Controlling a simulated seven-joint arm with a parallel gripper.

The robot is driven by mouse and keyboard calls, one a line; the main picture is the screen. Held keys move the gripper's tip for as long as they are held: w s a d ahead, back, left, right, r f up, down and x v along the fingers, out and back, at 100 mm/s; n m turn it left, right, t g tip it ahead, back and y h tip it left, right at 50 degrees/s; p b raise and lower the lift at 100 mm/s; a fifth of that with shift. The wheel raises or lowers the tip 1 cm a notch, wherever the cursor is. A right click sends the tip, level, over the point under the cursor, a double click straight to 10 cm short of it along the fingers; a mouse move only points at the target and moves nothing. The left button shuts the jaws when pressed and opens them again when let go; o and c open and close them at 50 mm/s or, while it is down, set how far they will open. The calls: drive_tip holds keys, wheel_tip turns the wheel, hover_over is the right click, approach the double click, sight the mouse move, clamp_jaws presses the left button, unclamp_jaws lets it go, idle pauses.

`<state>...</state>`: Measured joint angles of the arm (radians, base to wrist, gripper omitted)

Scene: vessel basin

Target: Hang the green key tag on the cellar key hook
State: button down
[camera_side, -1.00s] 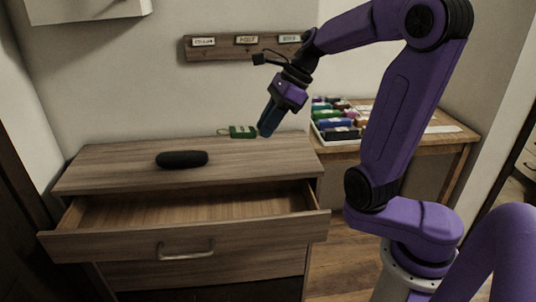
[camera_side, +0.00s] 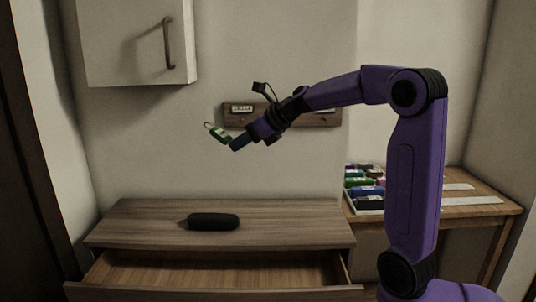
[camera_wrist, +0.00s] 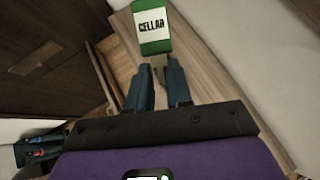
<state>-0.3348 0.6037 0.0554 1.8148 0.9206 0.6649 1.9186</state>
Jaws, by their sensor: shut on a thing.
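The green key tag (camera_side: 218,132) is held up at the left tip of my gripper (camera_side: 236,145), with its small ring at the upper left. In the wrist view its white label reads CELLAR (camera_wrist: 152,27). My gripper (camera_wrist: 158,80) is shut on the tag's narrow metal end, between the two dark blue fingers. The wooden hook board (camera_side: 320,119) is on the back wall behind my wrist. Its left label (camera_side: 241,109) shows but is too small to read surely. The rest of the board is partly hidden by my arm. The tag hangs in the air, left of the board in the picture.
A dresser (camera_side: 150,215) stands below with its top drawer (camera_side: 210,268) pulled open. A dark oblong case (camera_side: 213,221) lies on top. A wall cabinet (camera_side: 125,40) is at upper left.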

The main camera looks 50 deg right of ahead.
drive_tip(key=w+r+m+t+h, duration=0.1)
drive_tip(key=w+m+t+h, duration=0.2)
drive_tip(key=w, duration=0.3)
drive_tip(key=shift+w+d+m+h, duration=0.25)
drive_tip(key=shift+d+m+h, duration=0.1)
drive_tip(key=shift+m, duration=0.15)
drive_tip(key=shift+w, duration=0.2)
wheel_tip(320, 180, down, 8)
drive_tip(key=s+m+g+h, duration=0.3)
drive_tip(key=m+h, duration=0.9)
drive_tip(key=h, duration=0.6)
drive_tip(key=w+d+f, duration=0.1)
drive_tip(key=w+d, duration=0.5)
drive_tip(key=shift+w+d+f, duration=0.3)
drive_tip(key=shift+w+d, duration=0.05)
drive_tip(key=shift+w, duration=0.05)
idle(0.5)
